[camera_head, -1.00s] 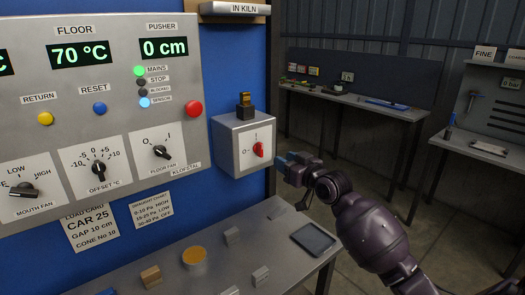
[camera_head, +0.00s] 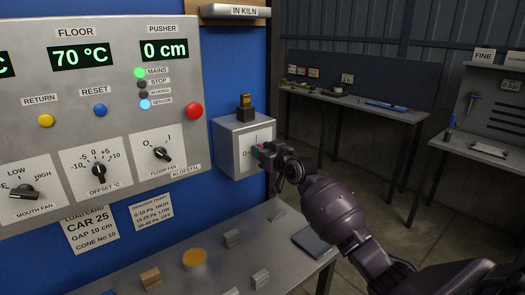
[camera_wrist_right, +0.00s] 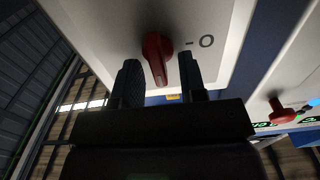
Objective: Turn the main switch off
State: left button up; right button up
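The main switch is a red rotary handle on a grey box (camera_head: 232,150) at the right end of the control panel. In the head view my right gripper (camera_head: 262,153) covers most of the handle. In the right wrist view the red handle (camera_wrist_right: 157,58) stands between the two fingers of my right gripper (camera_wrist_right: 159,80). The gripper is open, with a visible gap on the right of the handle. The O mark (camera_wrist_right: 207,41) lies to the right, and the handle is turned across it, not toward it. My left gripper is not in view.
The control panel (camera_head: 120,120) has a green MAINS light (camera_head: 139,72) lit and a red button (camera_head: 194,111) near the box. A padlock-like item (camera_head: 246,107) sits on top of the box. A bench (camera_head: 215,262) with small blocks runs below.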

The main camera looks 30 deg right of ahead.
grip_shut()
dwell(0.3)
